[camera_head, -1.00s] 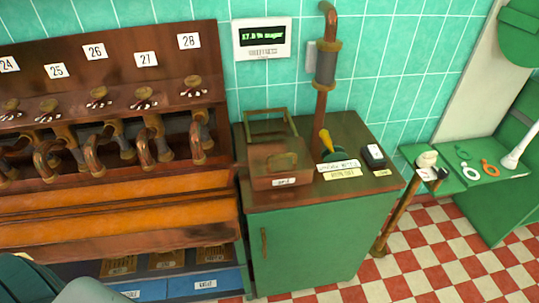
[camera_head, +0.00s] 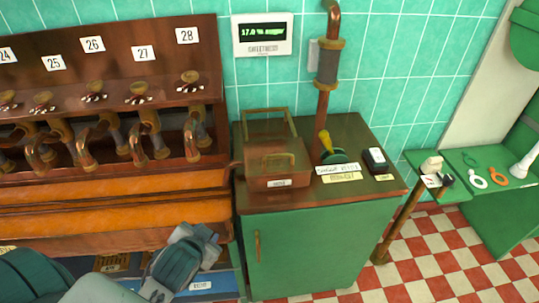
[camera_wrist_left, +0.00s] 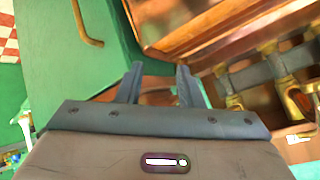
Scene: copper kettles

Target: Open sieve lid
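The sieve looks to be the copper-brown box (camera_head: 277,181) with a small front label, on top of the green cabinet (camera_head: 300,245). A flat lid with a small handle (camera_head: 278,159) lies on the box and looks shut. A thin brass frame (camera_head: 268,117) rises behind it. My left gripper (camera_head: 208,240) is low in front of the orange ledge, left of the cabinet and well below the box, apart from it. In the left wrist view its two fingers (camera_wrist_left: 160,84) are spread with nothing visible between them. My right gripper is not in view.
Numbered copper taps (camera_head: 140,145) line the left above an orange ledge (camera_head: 100,205). A yellow-handled lever (camera_head: 325,140), a vertical pipe (camera_head: 327,65) and a small dark device (camera_head: 375,160) stand right of the box. The cabinet has a brass handle (camera_head: 257,246). Checkered floor (camera_head: 430,260) is free at right.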

